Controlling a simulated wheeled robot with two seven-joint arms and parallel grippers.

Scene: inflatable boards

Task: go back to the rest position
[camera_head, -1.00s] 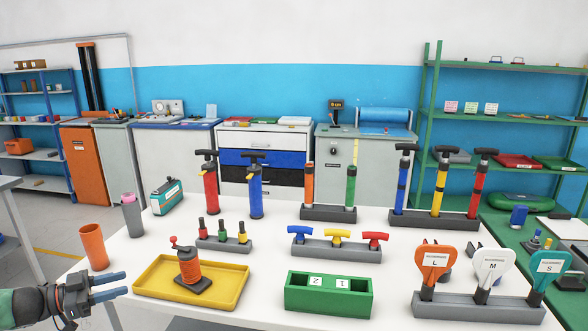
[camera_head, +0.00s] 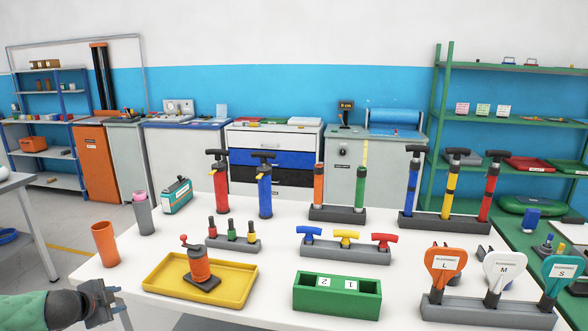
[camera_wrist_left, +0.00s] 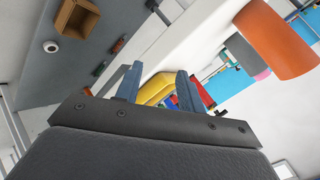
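My left gripper (camera_head: 113,299) is at the lower left of the head view, beside the table's left front edge, with its forearm coming in from the left. In the left wrist view its two fingers (camera_wrist_left: 159,88) stand apart with nothing between them. The nearest things are the orange cup (camera_head: 105,244) and the yellow tray (camera_head: 150,283), both on the white table (camera_head: 270,299) and apart from the gripper. The orange cup also shows in the left wrist view (camera_wrist_left: 275,38). My right gripper is in neither view.
A green two-slot block (camera_head: 337,294), pumps in racks and labelled paddles (camera_head: 445,266) stand on the table. A grey bench (camera_head: 14,183) is at far left. Open floor lies between bench and table.

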